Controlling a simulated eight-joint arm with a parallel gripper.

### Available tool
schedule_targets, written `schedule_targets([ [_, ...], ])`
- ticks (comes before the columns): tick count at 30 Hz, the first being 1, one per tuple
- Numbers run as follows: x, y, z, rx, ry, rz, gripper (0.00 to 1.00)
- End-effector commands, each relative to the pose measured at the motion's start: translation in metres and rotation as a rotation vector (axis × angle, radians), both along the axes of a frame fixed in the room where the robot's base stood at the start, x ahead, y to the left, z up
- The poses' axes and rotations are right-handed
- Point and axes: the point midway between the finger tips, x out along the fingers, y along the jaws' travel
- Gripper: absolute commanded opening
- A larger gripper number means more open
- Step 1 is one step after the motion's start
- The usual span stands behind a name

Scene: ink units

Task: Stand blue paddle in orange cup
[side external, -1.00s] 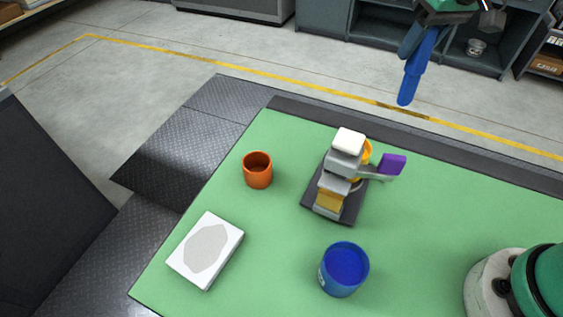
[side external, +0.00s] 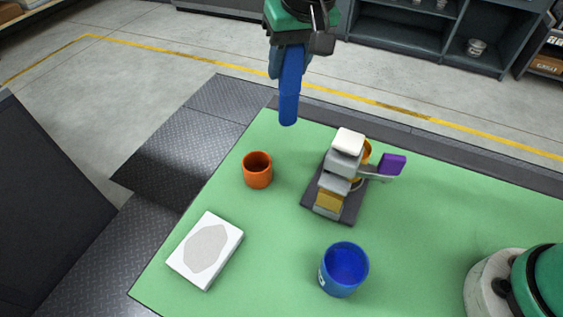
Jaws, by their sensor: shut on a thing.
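The blue paddle (side external: 289,97) hangs roughly upright, its lower end free in the air. My gripper (side external: 288,55) is shut on its upper part, which the gripper partly hides. The orange cup (side external: 257,171) stands upright on the green table. It appears empty. In the picture the paddle is above and a little to the right of the cup, apart from it.
A grey device (side external: 341,176) with a purple paddle (side external: 391,165) at its right side stands right of the orange cup. A blue cup (side external: 343,270) stands at the front. A white block with a grey patch (side external: 206,250) lies front left on the green table (side external: 270,235).

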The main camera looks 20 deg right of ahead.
Motion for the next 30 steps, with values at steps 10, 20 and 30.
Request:
schedule_targets([
  [10,-0.013,0.057,-0.009,0.014,-0.021,-0.001,0.00],
  [20,-0.013,0.056,-0.040,0.015,-0.020,-0.001,0.00],
  [30,-0.012,0.056,-0.072,0.015,-0.020,-0.001,0.00],
])
